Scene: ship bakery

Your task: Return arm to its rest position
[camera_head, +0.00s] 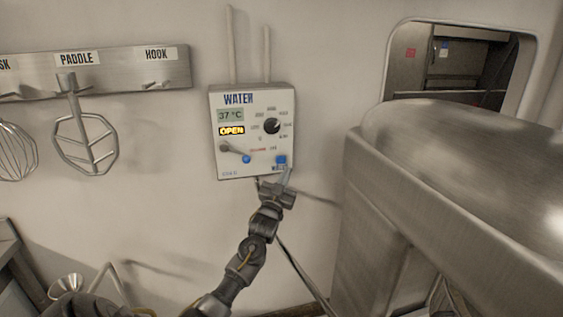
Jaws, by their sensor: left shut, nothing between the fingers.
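My left arm reaches up from the bottom of the picture. Its gripper (287,177) is shut and empty, with its fingertips at the lower right corner of the water control box (223,160), close below a blue button (281,159). I cannot tell whether the fingertips touch the box. The box display reads 37 °C and a lit sign (231,131) reads OPEN. A black knob (271,126) sits at the box's right side. My right gripper is not in view.
A large metal machine (380,215) fills the right side, close to my left arm. A tool rail (120,72) on the wall at left holds a paddle (85,140) and a whisk (17,150). An opening (465,60) shows at the upper right. The wall between rail and box is bare.

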